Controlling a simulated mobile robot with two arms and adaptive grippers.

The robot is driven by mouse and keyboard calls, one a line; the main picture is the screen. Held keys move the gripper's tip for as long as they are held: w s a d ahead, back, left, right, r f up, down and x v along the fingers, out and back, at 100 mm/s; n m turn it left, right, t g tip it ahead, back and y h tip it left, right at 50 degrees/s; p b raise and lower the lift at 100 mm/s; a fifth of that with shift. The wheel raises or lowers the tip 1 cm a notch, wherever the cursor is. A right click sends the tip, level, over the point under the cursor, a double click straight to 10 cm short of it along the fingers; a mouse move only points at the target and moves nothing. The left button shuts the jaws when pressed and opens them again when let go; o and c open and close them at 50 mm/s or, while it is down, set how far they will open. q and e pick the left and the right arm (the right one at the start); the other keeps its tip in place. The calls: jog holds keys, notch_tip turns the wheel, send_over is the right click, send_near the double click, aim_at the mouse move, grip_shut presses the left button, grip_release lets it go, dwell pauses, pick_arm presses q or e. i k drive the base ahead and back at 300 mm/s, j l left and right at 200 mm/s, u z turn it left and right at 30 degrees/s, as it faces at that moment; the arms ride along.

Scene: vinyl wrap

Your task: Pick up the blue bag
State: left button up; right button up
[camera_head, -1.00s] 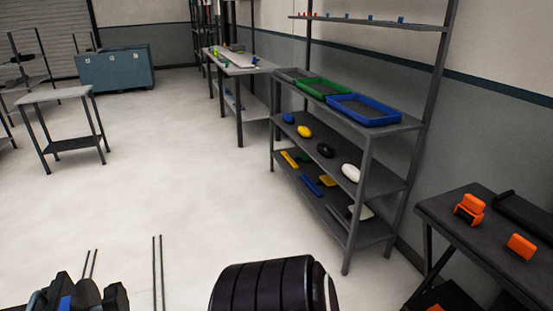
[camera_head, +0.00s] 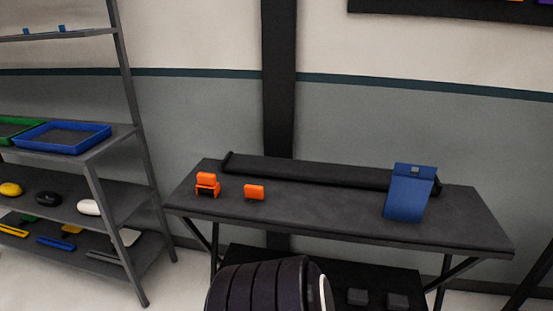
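The blue bag (camera_head: 405,200) stands upright, leaning slightly, on the right part of a dark table (camera_head: 320,217). It has a small grey patch near its top. It sits in front of a long black bar lying along the back of the table. Neither of my grippers shows in the head view. A dark, ribbed, rounded part, likely of my own arm, fills the bottom middle and hides part of the table's lower shelf.
Two orange items, a larger one (camera_head: 207,184) and a smaller block (camera_head: 254,192), sit on the table's left side. The long black bar (camera_head: 320,172) lies behind them. A grey shelf rack with a blue tray (camera_head: 62,150) stands at left. The table's middle front is clear.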

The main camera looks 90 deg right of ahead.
aim_at(407, 196)
jog(key=z, duration=3.7)
